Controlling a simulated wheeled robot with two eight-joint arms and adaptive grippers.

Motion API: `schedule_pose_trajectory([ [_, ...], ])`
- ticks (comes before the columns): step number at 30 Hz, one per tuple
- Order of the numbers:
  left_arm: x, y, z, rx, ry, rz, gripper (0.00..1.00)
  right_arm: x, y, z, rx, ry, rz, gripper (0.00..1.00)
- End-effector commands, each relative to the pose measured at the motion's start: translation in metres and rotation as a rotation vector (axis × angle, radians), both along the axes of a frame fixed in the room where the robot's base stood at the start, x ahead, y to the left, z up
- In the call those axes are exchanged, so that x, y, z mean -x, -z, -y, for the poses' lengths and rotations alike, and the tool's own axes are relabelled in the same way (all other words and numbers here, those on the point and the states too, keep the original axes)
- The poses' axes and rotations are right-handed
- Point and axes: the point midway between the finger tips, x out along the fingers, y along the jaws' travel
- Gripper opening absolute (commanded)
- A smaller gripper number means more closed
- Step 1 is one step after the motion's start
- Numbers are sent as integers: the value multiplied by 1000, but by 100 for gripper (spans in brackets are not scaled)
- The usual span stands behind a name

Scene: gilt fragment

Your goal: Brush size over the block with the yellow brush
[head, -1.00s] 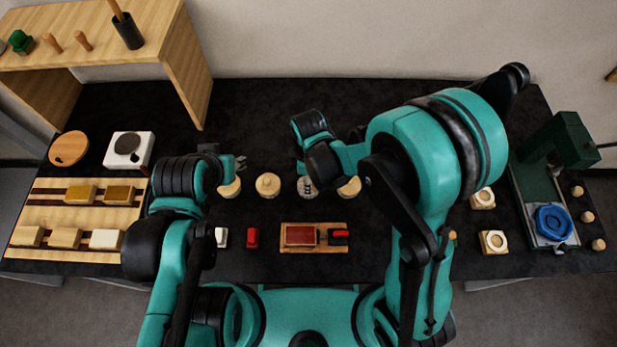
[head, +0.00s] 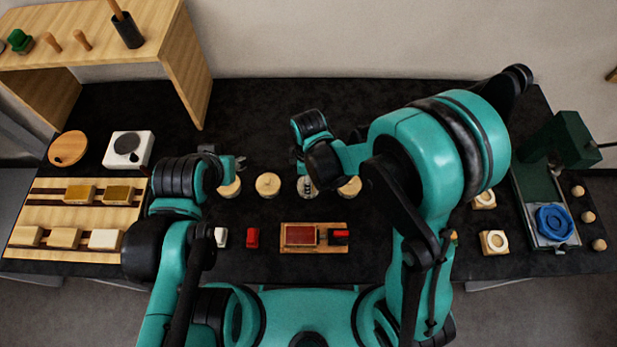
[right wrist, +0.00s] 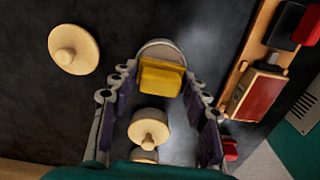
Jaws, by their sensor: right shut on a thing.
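My right gripper (right wrist: 158,80) is shut on a yellow block-shaped piece, likely the yellow brush (right wrist: 161,77), between its fingertips. A pale rounded shape (right wrist: 160,47) lies just beyond it in the right wrist view; I cannot tell whether they touch. In the head view my right gripper (head: 306,186) is over the row of round pots, and the brush is hidden. The red block (head: 300,236) sits on a wooden board nearer me and also shows in the right wrist view (right wrist: 257,95). My left gripper (head: 236,163) hangs near the leftmost pot; its opening is unclear.
Knobbed round lids (head: 267,185) stand in the row; another lid (right wrist: 73,50) lies apart in the right wrist view. White (head: 221,238) and red (head: 252,238) brushes lie left of the board. A green press (head: 560,140) stands right, wooden racks (head: 75,220) left.

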Motion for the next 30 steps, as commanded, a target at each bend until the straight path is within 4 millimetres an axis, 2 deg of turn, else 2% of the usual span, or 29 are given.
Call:
schedule_pose_trajectory([
  [5,0,-4,0,0,0,0,34,1,-5,0,0,0,-1,23],
  [27,0,-48,0,0,0,0,34,0,-67,0,0,0,0,23],
  [30,0,-50,0,0,0,0,34,0,-71,0,0,0,0,23],
])
